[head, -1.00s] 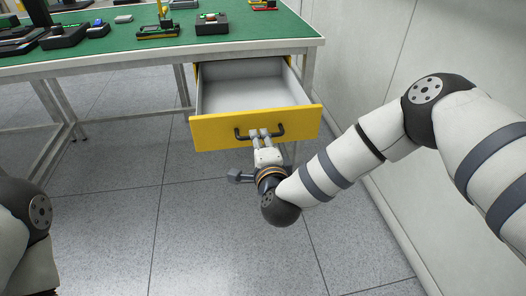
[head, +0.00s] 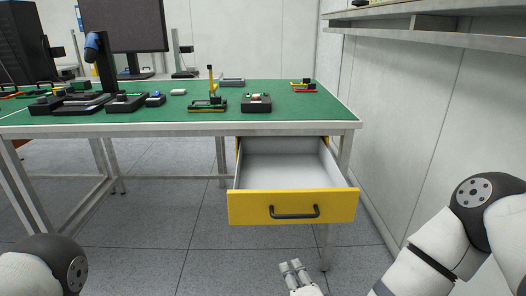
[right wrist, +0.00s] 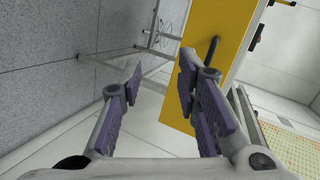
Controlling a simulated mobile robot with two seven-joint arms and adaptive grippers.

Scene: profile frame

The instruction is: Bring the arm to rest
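My right gripper (head: 290,266) is in front of and below the yellow drawer (head: 245,208), apart from its dark handle (head: 295,212). In the right wrist view the two purple-padded fingers of the gripper (right wrist: 160,80) stand apart with nothing between them. The yellow drawer front (right wrist: 205,95) and its handle (right wrist: 212,52) show beyond the right finger. The drawer is pulled out, and its grey inside looks empty. My right arm comes in from the lower right. Only a link of my left arm shows at lower left; its gripper is out of view.
The green-topped workbench (head: 330,112) carries a monitor (head: 122,25), black trays and small fixtures (head: 256,102). A wall and a shelf (head: 430,30) stand on the right. The grey floor before the bench is clear, apart from the bench legs.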

